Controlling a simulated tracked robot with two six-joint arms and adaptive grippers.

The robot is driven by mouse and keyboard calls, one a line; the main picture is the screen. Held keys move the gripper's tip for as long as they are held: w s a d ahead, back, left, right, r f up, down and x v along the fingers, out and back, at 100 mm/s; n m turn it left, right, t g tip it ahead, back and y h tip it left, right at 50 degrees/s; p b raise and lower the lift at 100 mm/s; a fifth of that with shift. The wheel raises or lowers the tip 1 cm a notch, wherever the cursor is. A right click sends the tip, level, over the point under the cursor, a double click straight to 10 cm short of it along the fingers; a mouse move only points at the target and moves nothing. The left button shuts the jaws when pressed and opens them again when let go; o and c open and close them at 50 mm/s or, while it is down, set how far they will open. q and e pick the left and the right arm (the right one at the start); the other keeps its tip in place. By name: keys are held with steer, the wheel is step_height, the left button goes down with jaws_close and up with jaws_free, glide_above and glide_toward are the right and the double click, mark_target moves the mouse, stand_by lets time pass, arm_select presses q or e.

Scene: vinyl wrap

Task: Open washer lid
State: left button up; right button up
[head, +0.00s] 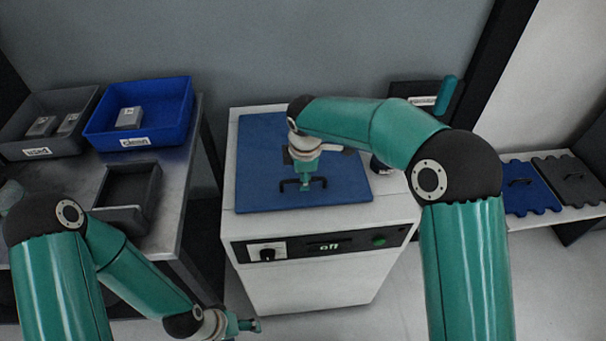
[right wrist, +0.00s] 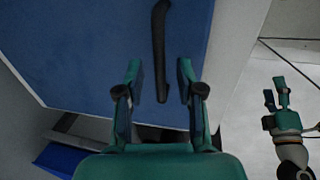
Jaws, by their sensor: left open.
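The washer (head: 300,280) is a white box with a flat blue lid (head: 262,150), which lies closed on its top. A black bar handle (head: 289,184) sits near the lid's front edge. It also shows in the right wrist view (right wrist: 160,50). My right gripper (head: 305,187) is over the handle, pointing down. In the right wrist view its fingers (right wrist: 158,75) are apart, with the handle's end between them and not visibly touching. My left gripper (head: 257,325) is low in front of the washer, open and empty. It also shows in the right wrist view (right wrist: 276,93).
The washer's front panel has a knob (head: 267,254), a display (head: 330,246) reading "off" and a green button (head: 379,240). A metal table (head: 176,190) at left holds a blue bin (head: 175,112), a grey bin (head: 40,152) and a grey tray (head: 122,215). A white bench (head: 545,217) stands at right.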

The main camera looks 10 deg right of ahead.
jaws_close()
stand_by(0.3)
